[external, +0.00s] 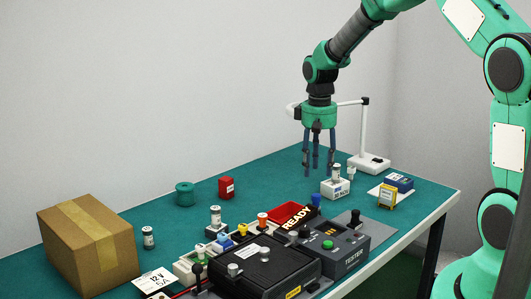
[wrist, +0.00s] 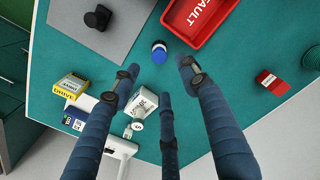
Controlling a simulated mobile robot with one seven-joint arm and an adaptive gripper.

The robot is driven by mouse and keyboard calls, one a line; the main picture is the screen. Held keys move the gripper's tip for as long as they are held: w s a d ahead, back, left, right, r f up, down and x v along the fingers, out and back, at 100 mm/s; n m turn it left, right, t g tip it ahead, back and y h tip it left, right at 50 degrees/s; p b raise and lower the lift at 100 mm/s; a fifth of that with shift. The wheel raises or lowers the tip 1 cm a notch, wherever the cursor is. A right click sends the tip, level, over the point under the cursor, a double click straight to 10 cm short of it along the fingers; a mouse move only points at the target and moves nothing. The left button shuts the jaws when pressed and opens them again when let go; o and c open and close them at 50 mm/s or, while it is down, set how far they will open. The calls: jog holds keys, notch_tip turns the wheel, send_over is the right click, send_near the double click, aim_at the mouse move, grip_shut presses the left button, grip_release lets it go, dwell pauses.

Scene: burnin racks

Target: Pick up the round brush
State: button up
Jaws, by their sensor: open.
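A small upright thing with a round blue top (wrist: 159,47), probably the round brush, stands on the green table in the wrist view, just beyond my fingertips. In the external view its blue top (external: 316,199) shows behind the tester, beside the red tray; its lower part is hidden. My gripper (external: 318,172) hangs pointing down above the table, behind and left of the white block. Its three dark blue fingers are spread and hold nothing; they also frame the lower middle of the wrist view (wrist: 158,76). The blue top is apart from them.
A white block (external: 335,188) with a small cylinder stands close to my fingers. The red tray (wrist: 200,22), black tester (external: 338,250) and black-knobbed piece (wrist: 97,17) stand near the blue-topped thing. A red box (external: 227,187) and green spool (external: 184,194) stand left, with bare table around them.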

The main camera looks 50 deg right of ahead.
aim_at(316, 195)
jog(key=shift+f, duration=1.75)
jog(key=shift+f, duration=0.15)
jog(key=shift+f+b, duration=0.55)
jog(key=shift+f, duration=1.9)
grip_shut()
